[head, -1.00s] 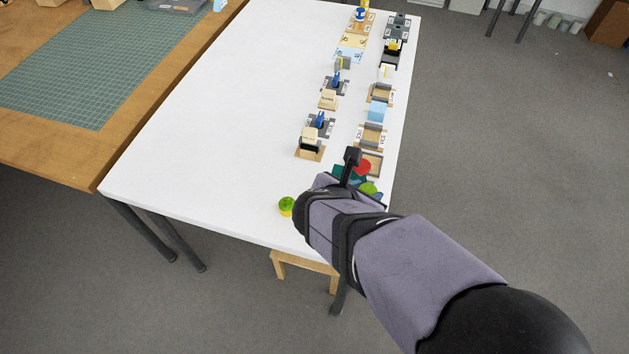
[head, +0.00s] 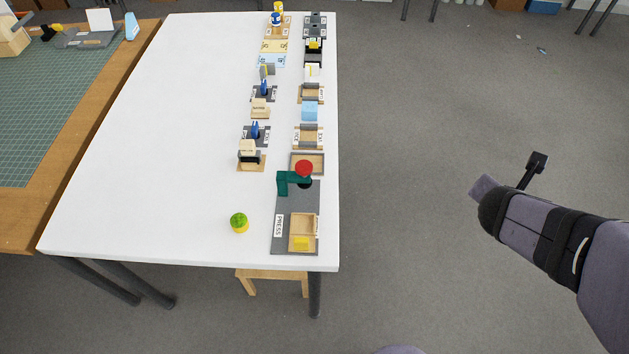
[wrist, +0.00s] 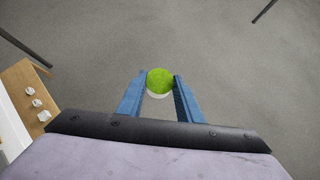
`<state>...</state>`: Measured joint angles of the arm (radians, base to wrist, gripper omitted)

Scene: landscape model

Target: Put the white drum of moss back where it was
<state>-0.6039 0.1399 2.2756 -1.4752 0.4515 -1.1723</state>
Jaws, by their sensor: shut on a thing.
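In the wrist view, my gripper (wrist: 160,77) has its two blue fingers shut on the white drum of moss (wrist: 159,82). Its round green moss top faces the camera, and only a little of the pale side shows. The drum is held over grey floor. In the head view, my arm's end is out to the right of the white table, over the floor; the fingers and the held drum are hidden there. A yellow drum of green moss (head: 239,223) stands on the table near its front edge.
Several small stations line the right side of the white table (head: 150,150). A wooden stand (wrist: 22,80) with several small pale round things shows at left in the wrist view.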

